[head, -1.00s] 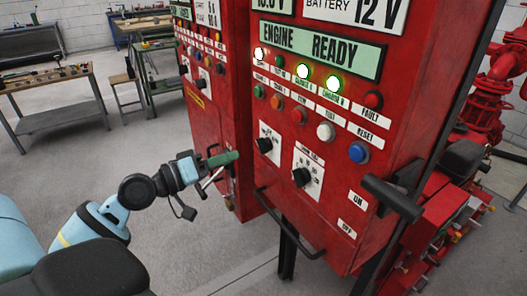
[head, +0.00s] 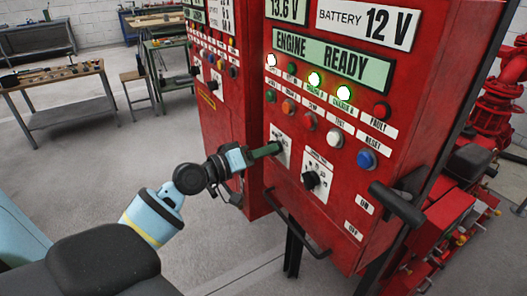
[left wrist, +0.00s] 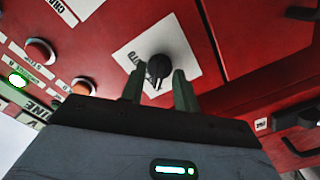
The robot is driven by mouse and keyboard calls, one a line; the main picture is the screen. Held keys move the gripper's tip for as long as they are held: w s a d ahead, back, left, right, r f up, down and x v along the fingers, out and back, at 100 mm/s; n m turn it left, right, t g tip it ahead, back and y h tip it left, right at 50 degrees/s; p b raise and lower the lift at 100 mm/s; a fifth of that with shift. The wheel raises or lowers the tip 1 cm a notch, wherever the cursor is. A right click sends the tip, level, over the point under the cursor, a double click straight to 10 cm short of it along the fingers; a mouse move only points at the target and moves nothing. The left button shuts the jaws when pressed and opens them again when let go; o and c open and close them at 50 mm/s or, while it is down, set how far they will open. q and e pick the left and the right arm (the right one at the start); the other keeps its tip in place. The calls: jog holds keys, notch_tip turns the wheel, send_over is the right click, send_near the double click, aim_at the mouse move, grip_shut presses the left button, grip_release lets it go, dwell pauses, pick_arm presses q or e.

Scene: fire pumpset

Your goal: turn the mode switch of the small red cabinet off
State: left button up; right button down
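The small red cabinet (head: 330,215) stands at the centre of the head view, with an ENGINE READY display. Its mode switch looks like the left black knob on a white plate (head: 286,157), mostly hidden there by my fingers. In the left wrist view the black knob (left wrist: 159,66) sits on a tilted white plate reading AUTO. My left gripper (head: 272,148) is at that plate, its dark green fingers apart. In the wrist view the fingertips (left wrist: 159,75) lie on either side of the knob with gaps; contact is not visible. My right gripper is not in view.
A second black knob (head: 312,180) is just right of the switch. Coloured buttons, such as the blue one (head: 367,159), sit above. A black bar handle (head: 290,220) runs below, and a black lever (head: 397,204) juts out right. Another red cabinet (head: 222,105) stands left.

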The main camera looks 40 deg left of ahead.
pick_arm(q)
jog(key=shift+c, duration=0.4)
grip_shut()
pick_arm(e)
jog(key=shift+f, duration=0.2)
pick_arm(q)
jog(key=shift+m+b, duration=1.95)
jog(key=shift+m, duration=2.25)
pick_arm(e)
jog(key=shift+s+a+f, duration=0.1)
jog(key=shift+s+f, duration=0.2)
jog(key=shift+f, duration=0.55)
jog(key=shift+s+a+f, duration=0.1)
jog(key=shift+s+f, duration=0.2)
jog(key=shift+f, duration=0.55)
pick_arm(q)
jog(key=shift+m, duration=0.3)
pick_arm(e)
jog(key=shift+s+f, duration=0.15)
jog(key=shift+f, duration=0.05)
pick_arm(q)
jog(key=shift+o, duration=0.4)
grip_release()
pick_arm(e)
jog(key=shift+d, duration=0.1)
